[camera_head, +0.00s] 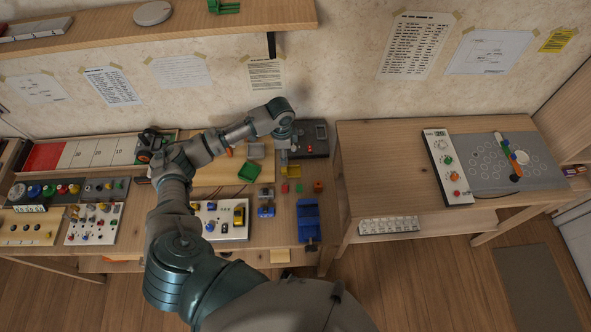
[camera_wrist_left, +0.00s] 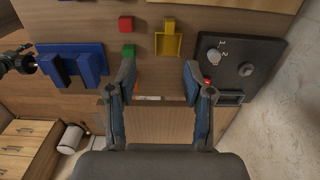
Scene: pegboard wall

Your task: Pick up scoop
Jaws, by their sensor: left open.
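A small yellow open-topped piece, which looks like the scoop (camera_wrist_left: 168,45), lies on the table in the left wrist view, a yellow block at its far end. Part of it shows in the head view (camera_head: 294,171), below my gripper. My left gripper (camera_wrist_left: 158,82) is open and empty, its two fingers spread on either side of the view's middle. The scoop lies beyond the fingertips, apart from them. In the head view the left gripper (camera_head: 284,152) points down over the table's right part, partly covering the scoop. My right gripper is not in view.
A dark control box (camera_wrist_left: 235,65) with knobs stands close to the right finger. A blue vise (camera_wrist_left: 72,65), a red cube (camera_wrist_left: 125,24) and a green cube (camera_wrist_left: 128,51) lie to the left.

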